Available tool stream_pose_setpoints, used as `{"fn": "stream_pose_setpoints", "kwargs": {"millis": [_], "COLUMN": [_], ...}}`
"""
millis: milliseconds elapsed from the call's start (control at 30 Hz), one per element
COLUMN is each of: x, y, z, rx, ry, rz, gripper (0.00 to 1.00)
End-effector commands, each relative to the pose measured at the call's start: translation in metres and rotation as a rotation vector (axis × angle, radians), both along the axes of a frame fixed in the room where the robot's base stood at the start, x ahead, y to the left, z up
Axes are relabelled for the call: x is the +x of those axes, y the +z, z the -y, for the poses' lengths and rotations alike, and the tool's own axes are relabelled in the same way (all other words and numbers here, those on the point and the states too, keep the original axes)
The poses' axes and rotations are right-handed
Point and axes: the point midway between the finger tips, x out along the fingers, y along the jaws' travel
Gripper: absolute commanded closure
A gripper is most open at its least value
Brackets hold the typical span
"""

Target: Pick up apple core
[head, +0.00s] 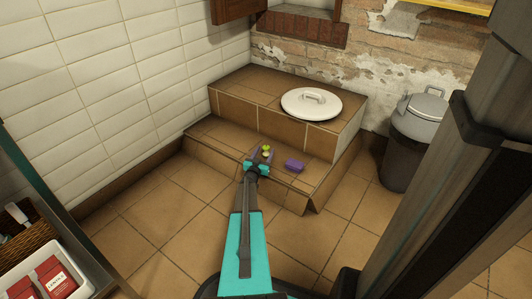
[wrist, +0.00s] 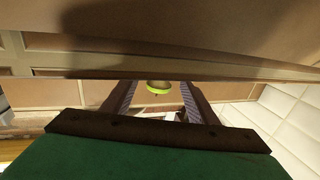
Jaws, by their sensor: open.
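The apple core (head: 266,151) is a small yellow-green thing on the lower tiled step in the head view. My gripper (head: 261,158) is at the step, its jaws open around or just before the core. In the wrist view the core (wrist: 158,91) shows a green-yellow rim and a brownish middle, between the two open fingers (wrist: 157,96). I see a gap between the core and each finger there. I cannot tell whether either finger touches it, and part of the core is hidden.
A purple block (head: 294,165) lies on the step just right of my gripper. A white lid (head: 311,102) rests on the upper step (head: 250,89). A grey-lidded bin (head: 411,128) stands at the right. White tiled wall (head: 100,80) closes the left. Open floor lies in front.

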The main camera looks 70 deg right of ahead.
Motion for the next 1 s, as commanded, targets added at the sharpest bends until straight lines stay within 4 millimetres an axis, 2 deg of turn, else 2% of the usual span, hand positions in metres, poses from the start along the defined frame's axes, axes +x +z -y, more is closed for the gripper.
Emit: {"fn": "stream_pose_setpoints", "kwargs": {"millis": [333, 600, 1000], "x": [0.0001, 0.0, 0.0], "y": [0.0, -0.0001, 0.0041], "z": [-0.0002, -0.0002, -0.0003], "rx": [0.0, 0.0, 0.0], "ry": [0.0, 0.0, 0.0], "rz": [0.0, 0.0, 0.0], "gripper": [0.47, 0.91, 0.91]}}
